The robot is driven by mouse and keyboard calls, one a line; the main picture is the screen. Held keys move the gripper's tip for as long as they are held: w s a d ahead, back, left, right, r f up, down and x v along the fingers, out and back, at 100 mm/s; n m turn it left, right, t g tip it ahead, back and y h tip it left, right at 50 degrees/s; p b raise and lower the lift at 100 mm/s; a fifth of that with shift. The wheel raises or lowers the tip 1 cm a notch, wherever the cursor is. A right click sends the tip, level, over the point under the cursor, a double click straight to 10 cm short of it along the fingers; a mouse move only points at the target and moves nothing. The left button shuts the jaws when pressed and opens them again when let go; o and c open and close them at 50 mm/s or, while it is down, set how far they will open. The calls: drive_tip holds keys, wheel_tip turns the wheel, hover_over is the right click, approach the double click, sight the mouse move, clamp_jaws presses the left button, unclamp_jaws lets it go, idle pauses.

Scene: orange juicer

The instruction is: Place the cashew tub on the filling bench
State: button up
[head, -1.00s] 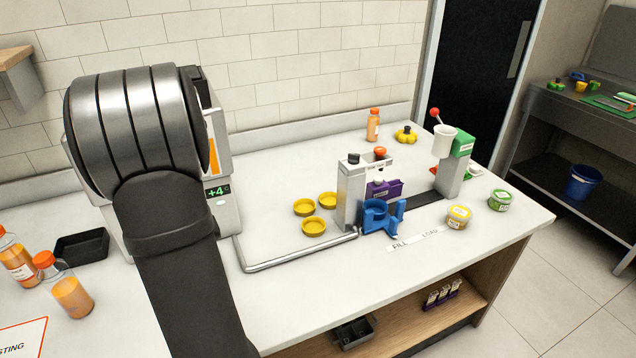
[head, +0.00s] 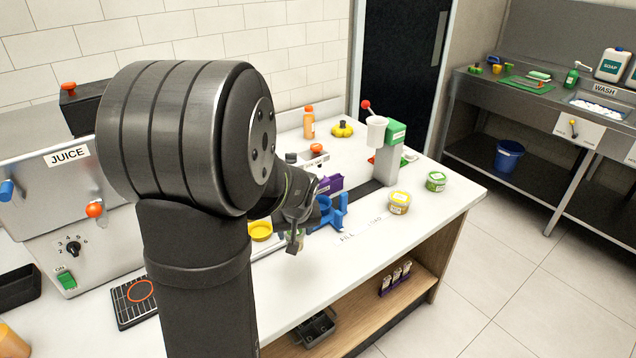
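The white bench (head: 345,262) carries labels that seem to read FILL and LOAD along its front edge. A yellow-lidded tub (head: 399,203) and a green-lidded tub (head: 436,181) stand upright near its right end; their print is too small to tell which nuts they hold. My gripper (head: 294,242) points down above the bench, left of the blue holder (head: 328,213). A small pale, greenish patch shows by its fingers. I cannot tell whether this is a held tub or something behind, nor whether the fingers are open or shut. My arm hides part of the bench.
A lever press (head: 385,150) stands behind the tubs, with a purple block (head: 331,184) left of it. A yellow ring (head: 260,231) lies beside my gripper. A juice machine (head: 60,190) fills the left. The front right bench strip is clear.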

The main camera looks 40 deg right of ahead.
sight(304, 230)
drive_tip(key=s+d+r+m, duration=0.2)
drive_tip(key=s+d, duration=0.5)
drive_tip(key=s, duration=0.2)
drive_tip(key=shift+h, duration=0.3)
drive_tip(key=shift+w+a+f, duration=0.5)
drive_tip(key=shift+w+f, duration=1.35)
drive_tip(key=shift+w, duration=0.05)
drive_tip(key=shift+w+a+f, duration=0.45)
drive_tip(key=shift+w+f, duration=1.4)
drive_tip(key=shift+w+a+f, duration=0.5)
drive_tip(key=shift+w+f, duration=1.35)
drive_tip(key=shift+w, duration=0.05)
drive_tip(key=o, duration=0.5)
drive_tip(key=shift+f, duration=0.15)
drive_tip(key=o, duration=0.5)
drive_tip(key=v, duration=1.2)
drive_tip(key=shift+r, duration=0.25)
